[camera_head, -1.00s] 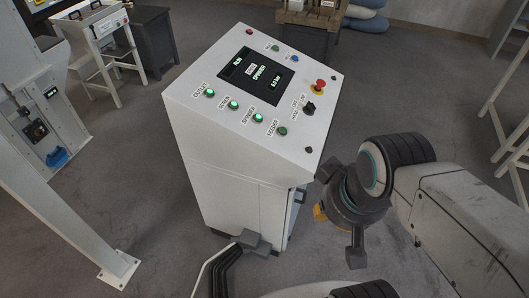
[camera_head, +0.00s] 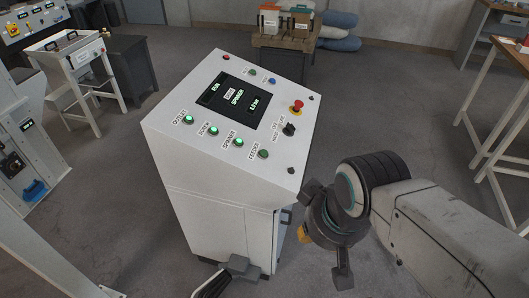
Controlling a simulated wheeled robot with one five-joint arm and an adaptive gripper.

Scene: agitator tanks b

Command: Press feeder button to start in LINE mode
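The white control console (camera_head: 200,200) stands left of my gripper. On its sloped top, the FEEDER button (camera_head: 263,153) is dark green and looks unlit. The OUTLET button (camera_head: 188,119), the SCREW button (camera_head: 214,131) and the SPINNER button (camera_head: 238,142) glow green. A black selector knob (camera_head: 289,129) with a HAND/OFF/LINE label sits above right of FEEDER; its setting is too small to read. My gripper (camera_head: 325,235) hangs right of the console, lower than its top and apart from the buttons. Its dark fingers are spread and hold nothing visible.
A red emergency stop (camera_head: 296,106) and a dark display (camera_head: 232,98) are on the console top. A wooden table (camera_head: 286,43) with bins stands behind, a workbench (camera_head: 500,75) to the right, a white stand (camera_head: 70,60) to the left. Grey floor is open between them.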

